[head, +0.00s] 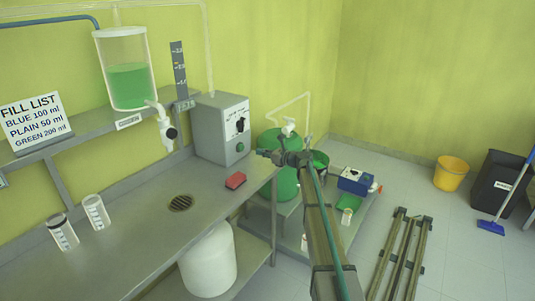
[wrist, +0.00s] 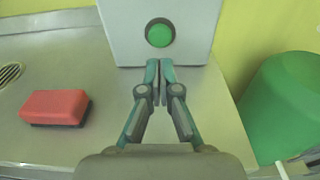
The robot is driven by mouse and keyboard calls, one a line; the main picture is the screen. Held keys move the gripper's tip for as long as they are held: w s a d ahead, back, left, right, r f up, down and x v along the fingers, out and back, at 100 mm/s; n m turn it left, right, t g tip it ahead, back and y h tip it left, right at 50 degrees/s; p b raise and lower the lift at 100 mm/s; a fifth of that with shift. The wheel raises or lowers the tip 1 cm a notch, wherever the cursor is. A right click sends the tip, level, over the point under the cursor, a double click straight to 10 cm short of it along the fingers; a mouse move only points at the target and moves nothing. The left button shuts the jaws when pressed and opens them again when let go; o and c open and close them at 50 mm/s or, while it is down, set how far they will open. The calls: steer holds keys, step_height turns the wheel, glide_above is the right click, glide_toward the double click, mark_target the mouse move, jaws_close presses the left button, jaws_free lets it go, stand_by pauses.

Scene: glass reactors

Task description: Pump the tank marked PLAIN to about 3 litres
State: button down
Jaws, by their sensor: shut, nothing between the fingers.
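A grey control box (head: 217,128) stands on the bench with a dark selector knob (head: 240,124) and a green button (head: 240,146). In the wrist view the green button (wrist: 160,33) is on the box's front face. My gripper (head: 262,153) is shut and empty, pointing at the box. In the wrist view my fingertips (wrist: 160,64) are just below the button in the picture; contact cannot be told. A clear tank (head: 124,70) with green liquid stands on the shelf, its label (head: 130,121) seeming to read GREEN. No tank marked PLAIN shows. A level scale (head: 179,70) stands beside the tank.
A red sponge (head: 236,181) lies on the bench left of my gripper. Two clear beakers (head: 96,212) and a drain (head: 180,203) are further left. A fill list sign (head: 35,122) stands on the shelf. A green drum (head: 286,183) is beside the bench.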

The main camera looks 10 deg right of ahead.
mark_target(243, 148)
steer(key=p+x, duration=0.1)
steer(key=x, duration=0.7)
steer(key=shift+w, duration=0.1)
